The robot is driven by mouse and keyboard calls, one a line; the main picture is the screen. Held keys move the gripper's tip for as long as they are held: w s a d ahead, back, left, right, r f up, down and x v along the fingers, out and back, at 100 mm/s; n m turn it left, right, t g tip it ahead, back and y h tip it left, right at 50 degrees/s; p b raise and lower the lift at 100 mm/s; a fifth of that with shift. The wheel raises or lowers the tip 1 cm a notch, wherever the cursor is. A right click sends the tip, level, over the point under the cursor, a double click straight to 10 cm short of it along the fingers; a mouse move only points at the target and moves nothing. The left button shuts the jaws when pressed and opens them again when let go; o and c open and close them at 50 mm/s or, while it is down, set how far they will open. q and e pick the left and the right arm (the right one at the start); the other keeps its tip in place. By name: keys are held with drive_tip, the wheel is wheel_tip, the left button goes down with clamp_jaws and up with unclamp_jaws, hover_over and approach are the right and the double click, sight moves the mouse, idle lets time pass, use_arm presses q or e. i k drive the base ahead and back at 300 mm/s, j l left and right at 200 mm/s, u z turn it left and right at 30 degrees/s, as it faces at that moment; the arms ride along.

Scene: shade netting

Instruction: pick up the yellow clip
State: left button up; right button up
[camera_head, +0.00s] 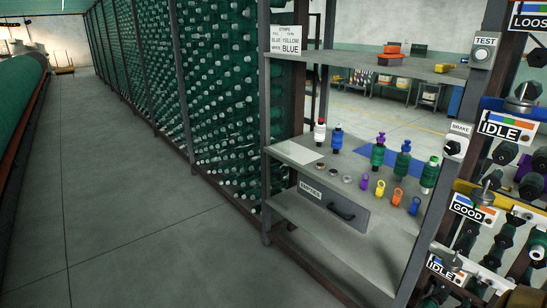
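The yellow clip (380,188) stands on the grey middle shelf (297,152) of the rack at right of centre. It is small, with a ring-like top. A purple clip (364,182) is just to its left, and an orange clip (397,196) is just to its right. A blue clip (414,206) is farther right in the same row. Neither of my grippers shows in the head view.
Green spools (403,160) stand behind the clips, with small bottles (319,133) at the left. Small round discs (333,172) lie left of the clips. An upper shelf (380,66) hangs above, and a drawer (334,205) is below. The floor (140,200) at left is clear.

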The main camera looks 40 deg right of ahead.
sight(379, 190)
drive_tip(key=i+z, duration=0.3)
drive_tip(key=i, duration=0.15)
drive_tip(key=i+j+z, duration=0.1)
drive_tip(key=i+z, duration=0.2)
drive_tip(key=i+j+z, duration=0.25)
drive_tip(key=i, duration=0.25)
